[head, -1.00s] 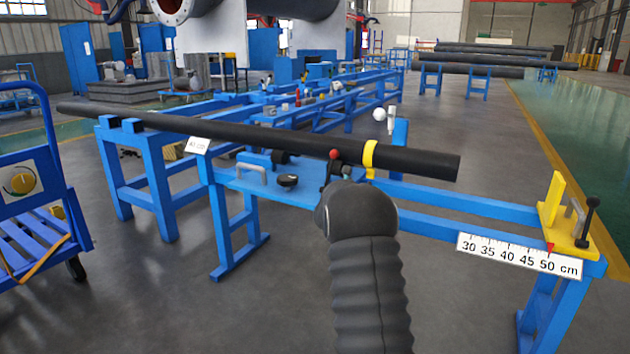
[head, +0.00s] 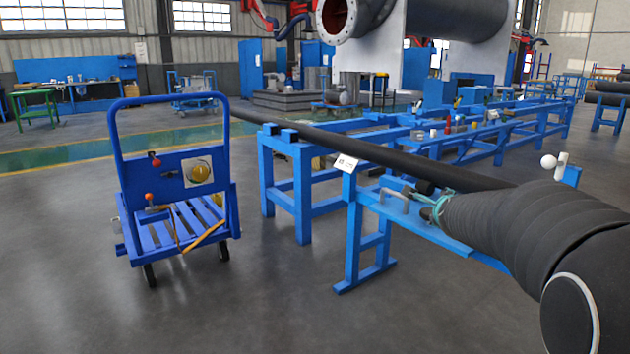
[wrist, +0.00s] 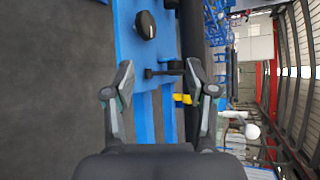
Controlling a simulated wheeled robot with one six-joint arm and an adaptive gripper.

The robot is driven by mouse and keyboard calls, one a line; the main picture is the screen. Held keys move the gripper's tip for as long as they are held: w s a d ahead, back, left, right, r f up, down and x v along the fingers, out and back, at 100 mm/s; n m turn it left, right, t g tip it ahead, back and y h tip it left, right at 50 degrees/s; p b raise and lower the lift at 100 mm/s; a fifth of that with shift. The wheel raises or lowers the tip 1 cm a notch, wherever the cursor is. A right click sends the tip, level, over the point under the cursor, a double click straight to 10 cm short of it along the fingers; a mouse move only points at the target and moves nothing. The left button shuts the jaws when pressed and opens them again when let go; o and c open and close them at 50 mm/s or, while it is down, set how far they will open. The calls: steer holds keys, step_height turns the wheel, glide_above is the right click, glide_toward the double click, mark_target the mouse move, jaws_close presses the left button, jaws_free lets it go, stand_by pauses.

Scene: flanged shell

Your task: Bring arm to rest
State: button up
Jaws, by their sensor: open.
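My gripper (wrist: 159,78) is open in the wrist view, its two fingers apart. A black lever (wrist: 165,72) shows between the fingertips; I cannot tell how far beyond them it is. No object is seen held. In the head view my arm reaches in from the lower right, and the gripper end (head: 436,209) is partly hidden behind the sleeve, in front of the blue bench plate (head: 430,232). The long black pipe (head: 350,146) lies across the blue stands behind it.
A blue cart (head: 178,190) stands at left. A grey handle (head: 394,195) on the plate is close to my gripper. A black knob (wrist: 145,25) and a yellow clamp (wrist: 183,98) show in the wrist view. The floor between cart and bench is clear.

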steer(key=s+a+n+g+y+p, duration=0.1)
steer(key=s+a+n+g+y, duration=0.1)
steer(key=s+a+n, duration=0.55)
steer(key=s+a+n+g+y+p, duration=0.15)
steer(key=s+a+n, duration=0.3)
steer(key=s, duration=0.55)
steer(key=s+a+f+n+g, duration=0.1)
steer(key=s+f+n+g, duration=0.1)
steer(key=s+n, duration=0.4)
steer(key=s+a+f+n+g+p, duration=0.1)
steer(key=s+f+n, duration=0.3)
steer(key=s, duration=1.1)
steer(key=n+g, duration=0.1)
steer(key=n, duration=0.1)
steer(key=shift+s+a+f+n, duration=0.2)
steer(key=shift+s+n, duration=0.1)
steer(key=shift+s, duration=0.1)
steer(key=shift+g, duration=0.25)
steer(key=shift+c, duration=1.2)
steer(key=shift+d, duration=0.15)
steer(key=shift+c, duration=0.2)
